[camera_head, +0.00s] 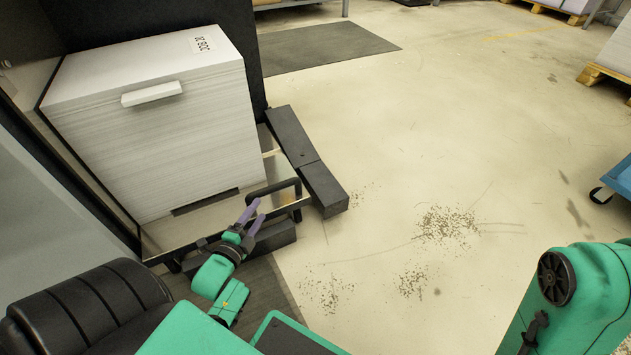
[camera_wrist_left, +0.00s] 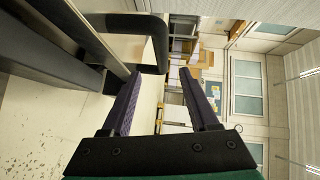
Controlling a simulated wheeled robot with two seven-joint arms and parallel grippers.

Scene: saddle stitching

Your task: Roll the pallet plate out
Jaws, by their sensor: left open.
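The pallet plate (camera_head: 190,225) is a shiny metal platform low at the left in the head view. A tall white paper stack (camera_head: 150,110) stands on it. A black U-shaped handle (camera_head: 273,187) sticks out at the plate's front; it also shows in the left wrist view (camera_wrist_left: 158,40). My left gripper (camera_head: 258,209) is open and empty, close beside the handle. In the wrist view, the handle's bar lies ahead of the gap between the fingers (camera_wrist_left: 160,76); I cannot tell whether they touch. My right gripper is out of view.
Dark blocks (camera_head: 308,165) flank the plate on the right. A dark machine wall (camera_head: 165,18) stands behind the stack. The pale floor (camera_head: 430,150) to the right is open, with scattered dark specks (camera_head: 447,222). A blue cart (camera_head: 618,178) stands at the right edge.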

